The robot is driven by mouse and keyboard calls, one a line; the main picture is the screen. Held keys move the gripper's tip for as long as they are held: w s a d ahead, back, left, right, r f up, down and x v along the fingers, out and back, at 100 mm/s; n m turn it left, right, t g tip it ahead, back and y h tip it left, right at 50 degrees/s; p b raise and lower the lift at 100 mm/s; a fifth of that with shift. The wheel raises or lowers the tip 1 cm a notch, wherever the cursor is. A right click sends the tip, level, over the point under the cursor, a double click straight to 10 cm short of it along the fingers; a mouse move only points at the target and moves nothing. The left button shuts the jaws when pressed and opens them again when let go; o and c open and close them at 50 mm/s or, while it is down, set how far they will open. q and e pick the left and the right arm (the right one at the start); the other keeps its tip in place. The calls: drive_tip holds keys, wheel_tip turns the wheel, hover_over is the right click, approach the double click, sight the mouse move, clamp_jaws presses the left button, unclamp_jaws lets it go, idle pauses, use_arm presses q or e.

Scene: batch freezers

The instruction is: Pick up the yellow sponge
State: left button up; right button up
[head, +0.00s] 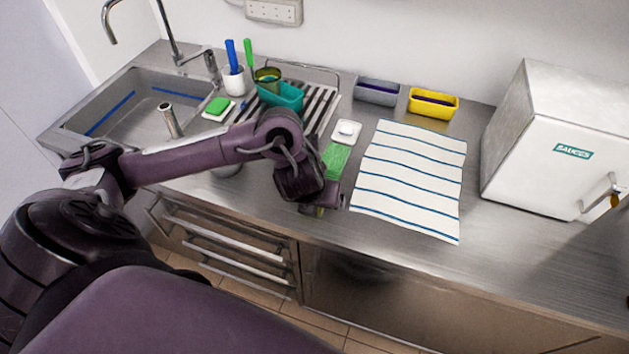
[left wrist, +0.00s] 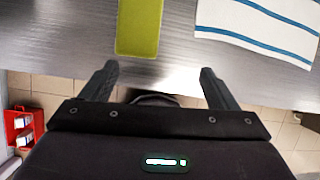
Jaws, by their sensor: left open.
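A flat rectangular yellow-green sponge (left wrist: 139,27) lies on the steel counter in the left wrist view, its top end cut off by the frame edge. In the head view, what seems to be the same sponge (head: 336,160) looks greener and lies just left of the striped cloth, beyond my gripper. My left gripper (left wrist: 158,69) is open and empty, its fingers pointing toward the sponge's near end without touching it. In the head view the left gripper (head: 322,207) is over the counter's front edge, partly hidden by its own wrist. My right gripper is not in view.
A striped cloth (head: 411,178) lies right of the sponge. A small white dish (head: 347,131) sits behind it. A drying rack (head: 318,105), teal tub (head: 281,96) and sink (head: 135,112) are left. A white freezer (head: 545,140) stands right. Grey (head: 377,93) and yellow (head: 433,103) bins are behind.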

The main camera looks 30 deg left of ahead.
use_arm(q)
drive_tip(key=a+f, duration=0.1)
drive_tip(key=a+f+b, duration=0.1)
drive_tip(key=shift+w+a+f+m+g+y, duration=0.15)
drive_tip(key=shift+a+m+g+y, duration=0.15)
drive_tip(key=shift+a+m, duration=0.1)
drive_tip(key=x, duration=0.4)
drive_tip(key=shift+a+f, duration=0.1)
drive_tip(key=shift+a, duration=0.1)
drive_tip(key=shift+w+f, duration=0.15)
drive_tip(key=shift+f, duration=0.25)
drive_tip(key=c, duration=1.1)
drive_tip(key=shift+o, duration=0.2)
drive_tip(key=shift+r, duration=0.15)
